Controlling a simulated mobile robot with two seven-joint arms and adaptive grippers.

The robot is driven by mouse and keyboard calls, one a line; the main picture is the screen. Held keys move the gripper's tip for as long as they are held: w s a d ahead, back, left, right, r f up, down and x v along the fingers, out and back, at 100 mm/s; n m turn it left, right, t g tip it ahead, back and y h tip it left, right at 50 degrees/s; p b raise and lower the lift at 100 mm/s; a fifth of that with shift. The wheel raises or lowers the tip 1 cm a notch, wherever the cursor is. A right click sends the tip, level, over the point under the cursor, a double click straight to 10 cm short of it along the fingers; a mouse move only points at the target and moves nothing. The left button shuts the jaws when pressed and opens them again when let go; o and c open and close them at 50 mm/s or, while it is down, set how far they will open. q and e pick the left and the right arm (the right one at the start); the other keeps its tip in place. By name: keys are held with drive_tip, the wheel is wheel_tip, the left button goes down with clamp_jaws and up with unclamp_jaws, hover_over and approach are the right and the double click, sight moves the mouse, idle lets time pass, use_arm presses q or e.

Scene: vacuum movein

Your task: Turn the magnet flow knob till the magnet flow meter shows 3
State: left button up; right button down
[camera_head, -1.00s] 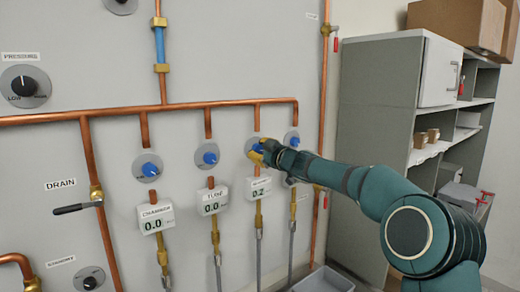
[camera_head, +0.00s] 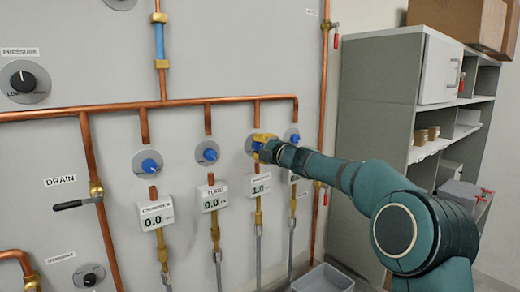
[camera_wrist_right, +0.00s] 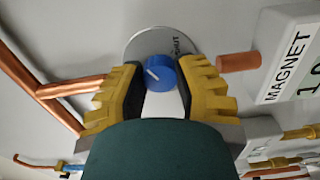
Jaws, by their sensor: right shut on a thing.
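The blue magnet flow knob (camera_wrist_right: 161,73) sits on a round grey dial plate in the right wrist view, its white pointer line tilted. My right gripper (camera_head: 262,143) is at this knob in the head view, its yellow fingers shut on the knob's two sides. In the head view the gripper hides part of the knob and plate. The magnet flow meter (camera_head: 260,187) is a white box below it and reads about 1.0. The wrist view shows the meter (camera_wrist_right: 290,75) labelled MAGNET, its reading cut off by the frame edge. My left gripper is not in view.
The chamber meter (camera_head: 155,214) and tube meter (camera_head: 213,198) both read 0.0, with blue knobs (camera_head: 147,163) (camera_head: 207,152) above them. Another blue knob (camera_head: 292,136) stands close right of my gripper. Copper pipes (camera_head: 60,117) run along the wall. A shelf unit (camera_head: 375,120) stands right.

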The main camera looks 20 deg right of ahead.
drive_tip(key=shift+n, duration=1.1)
drive_tip(key=shift+r, duration=0.1)
drive_tip(key=c, duration=0.6)
unclamp_jaws()
drive_tip(key=shift+w, duration=0.1)
drive_tip(key=v, duration=1.2)
drive_tip(key=shift+d, duration=0.1)
